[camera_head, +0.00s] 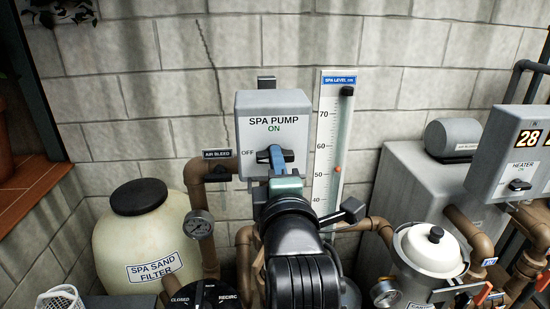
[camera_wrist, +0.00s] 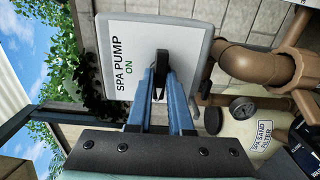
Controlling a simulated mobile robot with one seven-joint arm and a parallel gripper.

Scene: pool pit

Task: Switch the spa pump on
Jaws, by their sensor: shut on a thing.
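The spa pump switch box (camera_head: 243,108) is a grey box on the wall side, marked SPA PUMP, with green ON above the knob and OFF to its left. It also shows, turned sideways, in the wrist view (camera_wrist: 112,45). My gripper (camera_head: 275,153), with blue fingers, is at the box front. In the wrist view the fingers (camera_wrist: 161,78) are on either side of the black knob (camera_wrist: 162,62), shut on it.
The spa level gauge (camera_head: 328,140) stands just right of the box. A brown pipe (camera_head: 196,185) and the sand filter (camera_head: 125,235) are at left. A heater box (camera_head: 505,150) and a white-lidded pot (camera_head: 430,250) are at right. A black dial (camera_head: 205,295) is below.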

